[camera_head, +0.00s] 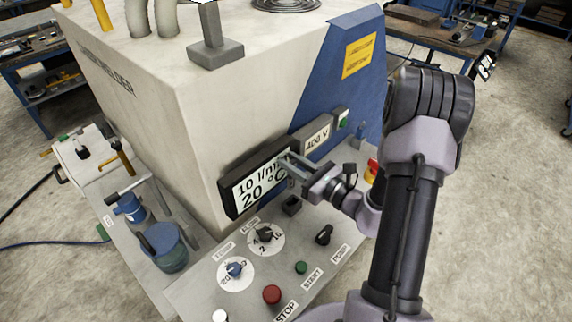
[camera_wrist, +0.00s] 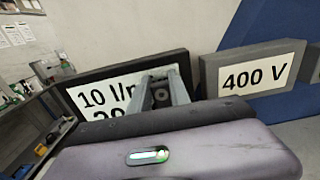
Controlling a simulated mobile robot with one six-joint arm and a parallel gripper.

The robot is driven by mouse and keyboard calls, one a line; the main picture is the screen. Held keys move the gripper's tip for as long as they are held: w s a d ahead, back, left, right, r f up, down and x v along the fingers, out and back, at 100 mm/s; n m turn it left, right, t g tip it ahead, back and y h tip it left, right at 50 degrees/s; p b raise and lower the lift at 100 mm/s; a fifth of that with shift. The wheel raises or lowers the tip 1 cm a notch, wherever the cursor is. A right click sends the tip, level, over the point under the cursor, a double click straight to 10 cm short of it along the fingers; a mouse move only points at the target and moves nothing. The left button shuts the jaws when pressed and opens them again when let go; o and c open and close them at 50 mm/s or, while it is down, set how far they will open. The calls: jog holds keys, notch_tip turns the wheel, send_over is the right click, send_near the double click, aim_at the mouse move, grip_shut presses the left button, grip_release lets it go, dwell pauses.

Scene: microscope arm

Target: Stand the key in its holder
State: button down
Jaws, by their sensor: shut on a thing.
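My gripper (camera_head: 287,165) is in front of the 10 l/min display on the machine, above the control panel. Its two fingers also show in the wrist view (camera_wrist: 162,92), closed on a small dark grey piece (camera_wrist: 161,93) between them. This piece appears to be the key; its shape is mostly hidden by the fingers. A small dark square block (camera_head: 291,206) stands on the panel below my gripper and looks like the holder. I cannot make out its opening clearly. The gripper and the held piece are apart from it.
The panel has a black power switch (camera_head: 324,235), a red stop button (camera_head: 271,294), a green start button (camera_head: 301,267) and dials (camera_head: 265,236). The display (camera_head: 256,184) and 400 V plate (camera_head: 317,136) are close behind my gripper. A red-yellow knob (camera_head: 372,170) is beside my wrist.

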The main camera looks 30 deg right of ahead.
aim_at(282, 181)
jog(key=shift+s+d, duration=0.1)
jog(key=shift+d, duration=0.1)
notch_tip(282, 181, down, 6)
jog(key=b, duration=0.5)
jog(key=shift+r+b, duration=0.1)
jog(key=shift+b, duration=0.2)
jog(key=shift+a+f+b, duration=0.1)
jog(key=shift+f+b, duration=2.25)
jog(key=shift+b, duration=0.1)
dwell(0.8)
jog(key=c, duration=1.1)
grip_release()
jog(key=p+v, duration=0.2)
jog(key=v, duration=1.5)
jog(key=shift+s+r+p, duration=0.1)
jog(key=shift+s+p, duration=0.1)
jog(key=shift+p, duration=0.1)
